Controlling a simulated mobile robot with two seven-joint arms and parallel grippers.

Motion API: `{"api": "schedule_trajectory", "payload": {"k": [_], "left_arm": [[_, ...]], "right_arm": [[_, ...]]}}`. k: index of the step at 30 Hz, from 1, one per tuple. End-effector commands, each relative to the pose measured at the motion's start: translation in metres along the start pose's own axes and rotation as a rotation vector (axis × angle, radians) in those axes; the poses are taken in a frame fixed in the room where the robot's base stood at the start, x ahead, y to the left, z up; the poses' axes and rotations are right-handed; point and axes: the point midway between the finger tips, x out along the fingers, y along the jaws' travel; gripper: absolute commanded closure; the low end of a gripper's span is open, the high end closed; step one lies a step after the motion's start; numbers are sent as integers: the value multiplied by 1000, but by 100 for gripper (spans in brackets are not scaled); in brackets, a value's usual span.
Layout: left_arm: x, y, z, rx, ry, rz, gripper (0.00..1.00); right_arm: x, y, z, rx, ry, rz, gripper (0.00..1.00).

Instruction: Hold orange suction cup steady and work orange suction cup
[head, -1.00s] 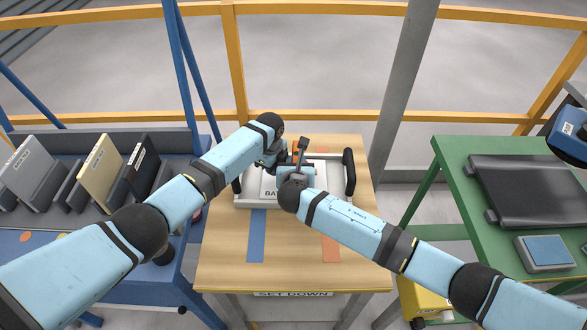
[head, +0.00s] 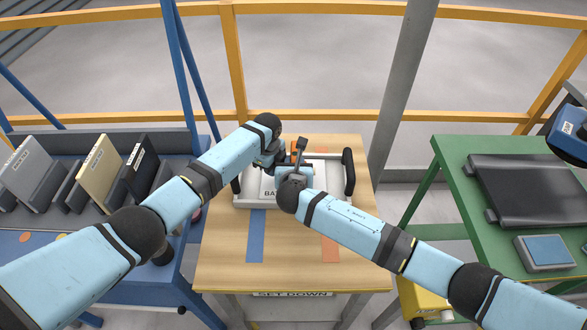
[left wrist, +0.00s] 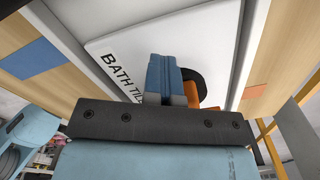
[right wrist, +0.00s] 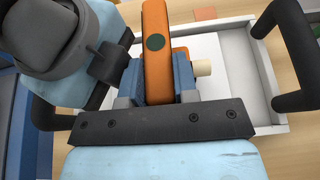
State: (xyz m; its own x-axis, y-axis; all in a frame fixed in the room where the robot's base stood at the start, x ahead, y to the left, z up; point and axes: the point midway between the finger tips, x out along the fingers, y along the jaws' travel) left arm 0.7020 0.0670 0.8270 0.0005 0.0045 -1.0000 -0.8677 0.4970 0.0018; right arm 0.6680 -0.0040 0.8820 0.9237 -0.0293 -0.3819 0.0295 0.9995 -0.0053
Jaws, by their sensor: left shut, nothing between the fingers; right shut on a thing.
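The orange suction cup (right wrist: 157,55) stands upright between the blue fingers of my right gripper (right wrist: 157,85), which is shut on its orange body. In the left wrist view its orange part (left wrist: 191,93) and a dark round pad (left wrist: 197,78) show behind my left gripper's fingers. My left gripper (left wrist: 164,72) is shut and empty, close beside the cup; I cannot tell if they touch. In the head view a little orange (head: 296,147) shows between my two hands, which hide most of the cup. Below lies a white slab lettered "BATH TIL…" (left wrist: 110,40).
The slab lies in a white tray with black handles (head: 348,172) on a wooden table (head: 225,265) marked with a blue and an orange strip. A blue rack (head: 40,185) with several upright slabs stands left. A green bench (head: 445,160) stands right. The table's front is clear.

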Motion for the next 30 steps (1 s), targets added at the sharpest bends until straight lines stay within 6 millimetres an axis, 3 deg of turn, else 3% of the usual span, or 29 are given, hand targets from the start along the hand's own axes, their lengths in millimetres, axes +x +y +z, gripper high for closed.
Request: {"api": "schedule_trajectory", "payload": {"k": [1,13,30], "left_arm": [[-1,-1,-9,13,11,-6,100],[-7,5,8,9,7,-7,100],[-64,6,12,4,3,-4,100]], "right_arm": [[-5,12,0,5,0,26,100],[-4,9,0,7,1,19,100],[-1,4,1,5,0,9,100]]}}
